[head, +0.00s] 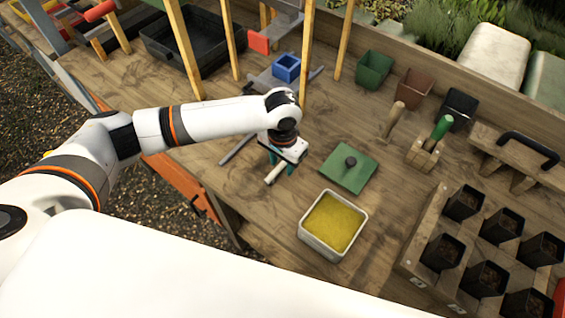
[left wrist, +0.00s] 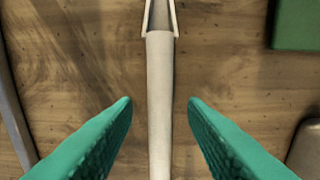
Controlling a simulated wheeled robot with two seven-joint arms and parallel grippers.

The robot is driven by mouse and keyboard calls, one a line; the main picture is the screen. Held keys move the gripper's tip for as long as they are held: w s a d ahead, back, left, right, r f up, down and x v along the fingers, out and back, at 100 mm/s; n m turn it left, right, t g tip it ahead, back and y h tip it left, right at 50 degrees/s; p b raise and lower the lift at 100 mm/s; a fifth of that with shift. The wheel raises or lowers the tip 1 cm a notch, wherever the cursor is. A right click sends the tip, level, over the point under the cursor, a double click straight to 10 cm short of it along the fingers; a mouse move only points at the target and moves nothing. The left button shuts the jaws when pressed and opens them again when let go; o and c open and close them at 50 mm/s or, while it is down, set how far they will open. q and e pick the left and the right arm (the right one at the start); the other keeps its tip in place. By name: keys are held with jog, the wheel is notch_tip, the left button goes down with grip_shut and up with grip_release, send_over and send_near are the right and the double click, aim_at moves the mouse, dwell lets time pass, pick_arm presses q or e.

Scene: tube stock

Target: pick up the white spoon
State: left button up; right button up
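The white spoon (left wrist: 160,90) runs upright through the middle of the left wrist view, its handle toward the bottom and its hollow end cut off at the top edge. In the head view a pale part of the spoon (head: 275,175) shows beside my left gripper (head: 281,165). In the left wrist view the green fingers of my left gripper (left wrist: 160,104) are spread, one on each side of the handle, with a gap on both sides. The gripper hides part of the spoon in the head view. My right gripper is not in view.
A green lid with a dark knob (head: 350,167) lies right of the gripper. A white tub of yellow material (head: 332,225) stands nearer. A grey bar (head: 238,147) lies left. Wooden posts (head: 306,50) rise behind. Black pots (head: 463,203) stand in a wooden holder at right.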

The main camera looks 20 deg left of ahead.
pick_arm(q)
jog(key=shift+c, duration=0.3)
grip_shut()
